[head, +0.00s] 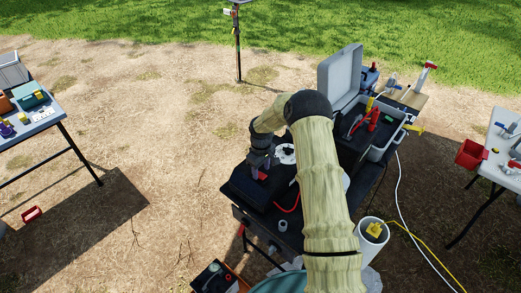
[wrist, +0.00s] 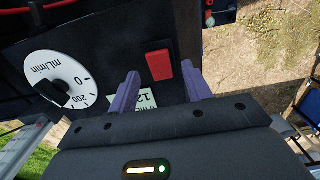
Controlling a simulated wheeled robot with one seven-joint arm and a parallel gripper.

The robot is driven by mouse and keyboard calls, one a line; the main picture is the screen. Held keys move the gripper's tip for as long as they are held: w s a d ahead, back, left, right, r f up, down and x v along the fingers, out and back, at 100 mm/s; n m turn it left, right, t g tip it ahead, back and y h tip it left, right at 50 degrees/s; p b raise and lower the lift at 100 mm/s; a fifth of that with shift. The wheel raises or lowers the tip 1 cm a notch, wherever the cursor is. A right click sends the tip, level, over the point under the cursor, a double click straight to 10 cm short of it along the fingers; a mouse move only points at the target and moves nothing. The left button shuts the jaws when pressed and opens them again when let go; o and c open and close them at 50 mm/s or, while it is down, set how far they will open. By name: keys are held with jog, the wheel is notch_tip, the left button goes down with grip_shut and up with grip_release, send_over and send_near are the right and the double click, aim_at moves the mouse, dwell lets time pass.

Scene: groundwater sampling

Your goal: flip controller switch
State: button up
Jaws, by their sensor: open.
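The controller is a black box (head: 245,187) on the middle table, with a white dial (head: 286,153) on its face. Its red rocker switch (head: 263,175) shows just below my gripper (head: 259,168). In the wrist view the red switch (wrist: 162,68) lies between and slightly beyond the two purple fingers of my gripper (wrist: 162,72), which are apart with nothing held. The dial (wrist: 58,82), marked mL/min, is to the left. A small pale green display (wrist: 146,99) is partly hidden by the left finger. I cannot tell whether the fingers touch the panel.
An open grey toolbox (head: 387,138) with red-handled tools stands right of my arm. A white bucket (head: 372,232) is at the table's right. A red cable (head: 289,208) runs by the controller. Side tables stand at left (head: 43,122) and right (head: 503,172); bare dirt lies between.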

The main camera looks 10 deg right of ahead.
aim_at(261, 176)
notch_tip(261, 176, up, 16)
jog(key=b, duration=0.2)
jog(key=shift+b, duration=0.35)
jog(key=shift+f, duration=0.1)
jog(key=s+r+m+t, duration=0.2)
jog(key=s+m, duration=0.5)
jog(key=s, duration=2.2)
jog(key=shift+a+r+t, duration=0.3)
jog(key=shift+a+r, duration=0.1)
jog(key=shift+r, duration=0.3)
jog(key=shift+s, duration=0.15)
